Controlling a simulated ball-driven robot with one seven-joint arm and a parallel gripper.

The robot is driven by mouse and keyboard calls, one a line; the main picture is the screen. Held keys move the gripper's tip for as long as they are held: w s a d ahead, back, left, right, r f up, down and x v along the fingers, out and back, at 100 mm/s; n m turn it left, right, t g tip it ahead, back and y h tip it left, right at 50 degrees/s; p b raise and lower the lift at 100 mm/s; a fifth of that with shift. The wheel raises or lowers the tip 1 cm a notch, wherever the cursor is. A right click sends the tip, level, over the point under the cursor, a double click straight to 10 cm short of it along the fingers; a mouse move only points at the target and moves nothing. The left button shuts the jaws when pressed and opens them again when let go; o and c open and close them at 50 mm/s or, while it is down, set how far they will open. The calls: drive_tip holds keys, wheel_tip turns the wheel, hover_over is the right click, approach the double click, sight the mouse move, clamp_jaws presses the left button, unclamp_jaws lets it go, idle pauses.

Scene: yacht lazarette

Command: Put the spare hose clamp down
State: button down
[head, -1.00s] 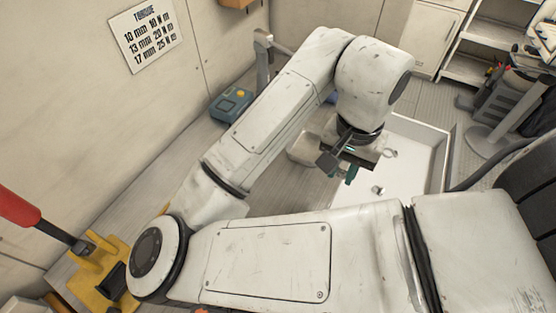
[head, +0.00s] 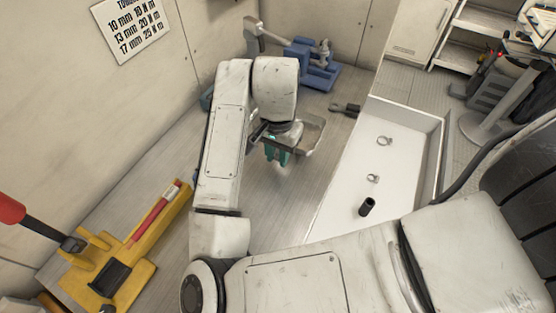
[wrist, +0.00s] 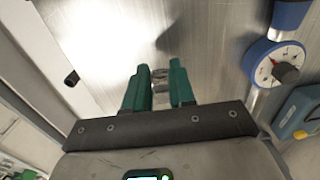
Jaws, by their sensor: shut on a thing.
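My gripper (head: 277,160) is left of the white tray, above the grey bench top. In the wrist view its two green fingers (wrist: 160,80) are closed on a small metal hose clamp (wrist: 160,76), mostly hidden between them. In the head view I cannot make out the held clamp. Below the fingers in the wrist view is bare, shiny bench surface (wrist: 205,35). Two other clamps, one farther (head: 384,141) and one nearer (head: 373,178), lie in the white tray (head: 335,205).
A short black tube (head: 367,207) stands in the tray. A blue vise (head: 315,70) and a dark tool (head: 345,107) are at the back. A yellow tool with a red bar (head: 130,250) lies front left. A blue-rimmed dial gauge (wrist: 275,65) and a blue box (wrist: 302,115) are right in the wrist view.

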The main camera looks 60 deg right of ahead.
sight(278, 169)
drive_tip(key=shift+f, duration=1.4)
drive_tip(key=shift+f, duration=0.1)
drive_tip(key=shift+f, duration=0.15)
drive_tip(key=c, duration=0.9)
unclamp_jaws()
drive_tip(key=shift+c, duration=0.2)
wheel_tip(278, 169, up, 13)
drive_tip(key=p, duration=0.1)
drive_tip(key=shift+f, duration=0.2)
